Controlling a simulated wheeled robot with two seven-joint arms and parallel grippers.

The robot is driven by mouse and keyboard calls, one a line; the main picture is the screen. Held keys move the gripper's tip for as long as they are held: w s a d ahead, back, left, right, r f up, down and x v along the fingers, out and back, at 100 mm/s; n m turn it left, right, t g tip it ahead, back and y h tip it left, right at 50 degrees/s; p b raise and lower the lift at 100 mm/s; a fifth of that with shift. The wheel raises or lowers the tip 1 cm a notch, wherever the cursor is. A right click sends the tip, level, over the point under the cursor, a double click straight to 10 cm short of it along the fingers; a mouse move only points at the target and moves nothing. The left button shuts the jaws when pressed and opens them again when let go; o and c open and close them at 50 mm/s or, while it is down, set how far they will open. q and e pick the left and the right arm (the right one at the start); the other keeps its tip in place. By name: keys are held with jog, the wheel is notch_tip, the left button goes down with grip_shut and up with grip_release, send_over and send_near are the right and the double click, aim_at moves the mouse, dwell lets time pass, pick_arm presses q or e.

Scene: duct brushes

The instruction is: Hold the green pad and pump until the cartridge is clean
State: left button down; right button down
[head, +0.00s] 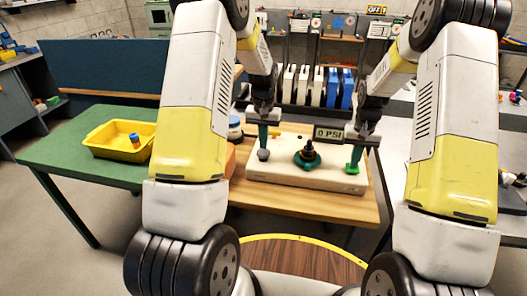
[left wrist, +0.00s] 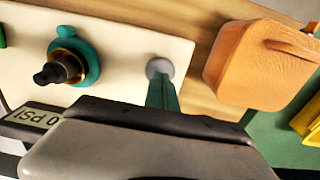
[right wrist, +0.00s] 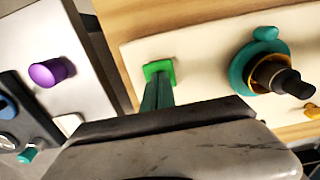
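A cream board (head: 300,178) on a wooden bench carries a green pad (head: 352,170) at right and a round grey knob (head: 263,155), perhaps the pump, at left. Between them a dark cartridge (head: 308,149) stands in a teal ring (head: 303,161). The display (head: 328,133) reads 0 PSI. My left gripper (left wrist: 160,82) has its teal fingers together, tips at the grey knob (left wrist: 159,66). My right gripper (right wrist: 156,85) has its fingers together, tips at the green pad (right wrist: 158,66). Whether either tip presses cannot be told. The cartridge (right wrist: 277,79) looks dark with an amber collar.
An orange container (left wrist: 262,62) stands beside the board on my left gripper's side. A yellow tray (head: 112,151) with a small blue-and-orange item lies on the green table (head: 62,150). A purple knob (right wrist: 50,71) is on a pale surface beyond the bench's right edge.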

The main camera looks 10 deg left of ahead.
pick_arm(q)
jog(key=shift+f, duration=1.45)
jog(key=shift+r, duration=1.2)
jog(key=shift+f, duration=0.15)
jog(key=shift+f, duration=1)
jog(key=shift+r, duration=1.15)
jog(key=shift+f, duration=0.1)
